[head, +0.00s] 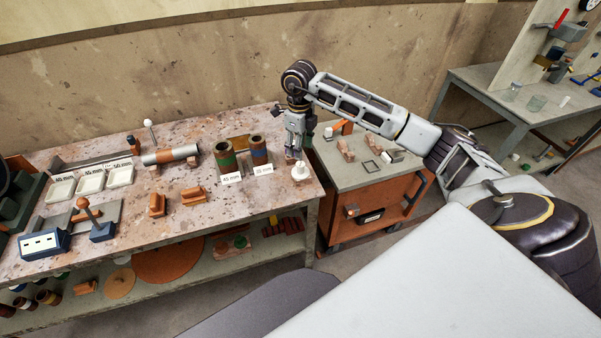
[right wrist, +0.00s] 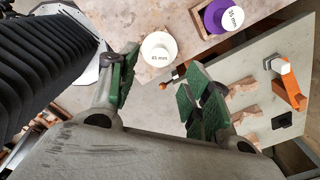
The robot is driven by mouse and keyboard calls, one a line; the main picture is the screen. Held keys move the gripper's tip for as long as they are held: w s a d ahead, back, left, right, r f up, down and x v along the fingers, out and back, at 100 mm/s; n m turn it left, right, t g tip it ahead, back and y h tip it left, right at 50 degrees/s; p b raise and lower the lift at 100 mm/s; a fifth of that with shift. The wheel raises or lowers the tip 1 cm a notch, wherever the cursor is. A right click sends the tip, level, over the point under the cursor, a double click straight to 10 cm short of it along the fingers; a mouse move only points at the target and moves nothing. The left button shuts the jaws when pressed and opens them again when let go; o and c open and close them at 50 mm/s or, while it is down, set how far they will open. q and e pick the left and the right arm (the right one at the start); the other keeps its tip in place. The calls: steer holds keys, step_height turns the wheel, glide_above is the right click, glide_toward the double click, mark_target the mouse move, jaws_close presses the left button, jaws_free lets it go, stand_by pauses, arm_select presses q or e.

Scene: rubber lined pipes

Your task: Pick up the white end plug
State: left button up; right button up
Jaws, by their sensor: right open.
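The white end plug (head: 300,171) stands on the near right corner of the stained workbench (head: 150,225). In the right wrist view the white end plug (right wrist: 159,44) shows from above, round, with "45 mm" on its face. My right gripper (head: 294,150) points down just behind and above it in the head view. It is open and empty, with green-padded fingers (right wrist: 161,72) on either side of the line to the plug. The plug lies beyond the fingertips and looks untouched. My left gripper is not in view.
A purple "35 mm" piece (right wrist: 222,16) sits near the plug in the wrist view. Two upright pipes (head: 241,157) with labels stand left of the plug. An orange cart (head: 370,205) with blocks and an orange clamp (right wrist: 287,84) stands right of the bench.

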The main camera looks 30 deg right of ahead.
mark_target(300, 164)
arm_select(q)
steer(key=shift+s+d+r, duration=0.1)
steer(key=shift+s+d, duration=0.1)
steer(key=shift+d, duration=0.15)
arm_select(e)
steer(key=shift+f, duration=1.65)
